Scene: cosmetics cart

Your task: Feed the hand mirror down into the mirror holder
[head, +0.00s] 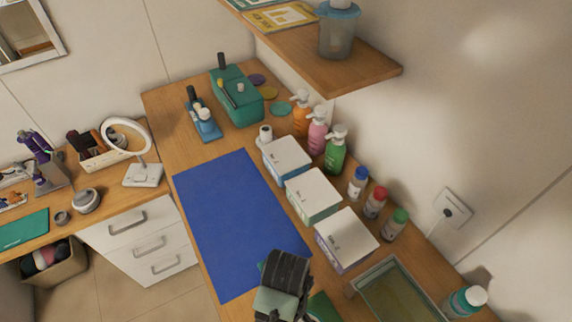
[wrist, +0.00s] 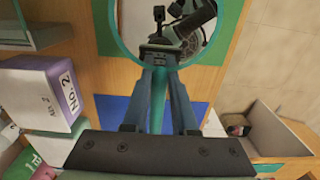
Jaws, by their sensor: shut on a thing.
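The hand mirror (wrist: 157,100) has a teal handle and a round teal rim. My gripper (wrist: 158,62) is shut on its handle, and the mirror's face reflects dark arm parts in the wrist view. The top of the round head is cut off by the frame edge. In the head view my gripper (head: 283,285) is at the bottom centre, over the near end of the blue mat, and mostly hides the mirror. I cannot pick out the mirror holder for sure. A blue stand (head: 207,126) and a teal box (head: 246,110) stand at the table's far end.
The blue mat (head: 235,215) is bare over most of its length. Several white boxes (head: 287,158) line its right side, with bottles (head: 336,148) behind. A glass-walled tray (head: 360,282) is at lower right. A shelf (head: 365,75) overhangs the back. A round mirror (head: 140,165) stands on the left counter.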

